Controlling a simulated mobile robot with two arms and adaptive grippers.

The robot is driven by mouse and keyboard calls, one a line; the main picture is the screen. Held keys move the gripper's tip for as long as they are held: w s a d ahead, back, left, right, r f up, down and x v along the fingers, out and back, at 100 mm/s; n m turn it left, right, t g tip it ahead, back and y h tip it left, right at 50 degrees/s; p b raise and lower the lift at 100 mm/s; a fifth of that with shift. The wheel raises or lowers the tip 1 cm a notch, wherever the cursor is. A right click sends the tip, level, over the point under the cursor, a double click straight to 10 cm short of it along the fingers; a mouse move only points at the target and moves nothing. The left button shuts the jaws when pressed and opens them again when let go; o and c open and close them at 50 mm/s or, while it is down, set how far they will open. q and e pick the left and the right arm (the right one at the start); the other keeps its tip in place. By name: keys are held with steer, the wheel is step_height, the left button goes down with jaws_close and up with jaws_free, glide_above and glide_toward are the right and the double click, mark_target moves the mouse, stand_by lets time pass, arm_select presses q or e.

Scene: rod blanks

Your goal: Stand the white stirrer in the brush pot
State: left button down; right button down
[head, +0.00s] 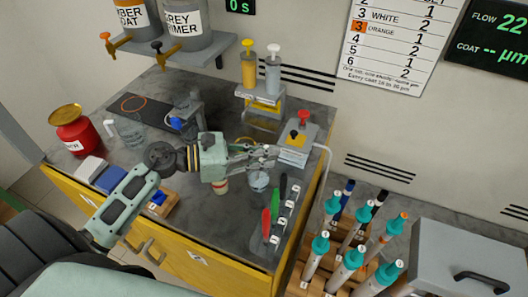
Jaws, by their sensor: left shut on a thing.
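My left gripper (268,155) reaches over the dark worktop from the left, with its fingers shut on a thin pale thing, seemingly the white stirrer. The fingers hide most of it, so its tilt and ends cannot be made out. A small clear glass vessel (258,182) stands just below the fingers. A cup (221,187) stands under my wrist, mostly hidden. I cannot tell which vessel is the brush pot. My right gripper is out of view.
A red-handled tool (266,222) and a green one (283,187) lie by white tags at right. A grey box with a red knob (298,145) stands behind them. Pump bottles (249,68) stand at the back. Bare worktop (225,225) lies in front.

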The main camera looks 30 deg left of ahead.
arm_select(q)
steer(key=c, duration=1.7)
jaws_free()
steer(key=shift+s+a+f+b, duration=0.2)
steer(key=shift+a+b, duration=0.1)
steer(key=shift+a, duration=0.05)
steer(key=b+v, duration=0.1)
steer(key=v, duration=0.2)
steer(key=b+v, duration=0.1)
steer(key=v, duration=0.2)
steer(key=f+b+v, duration=0.1)
steer(key=v, duration=0.2)
steer(key=shift+s, duration=0.1)
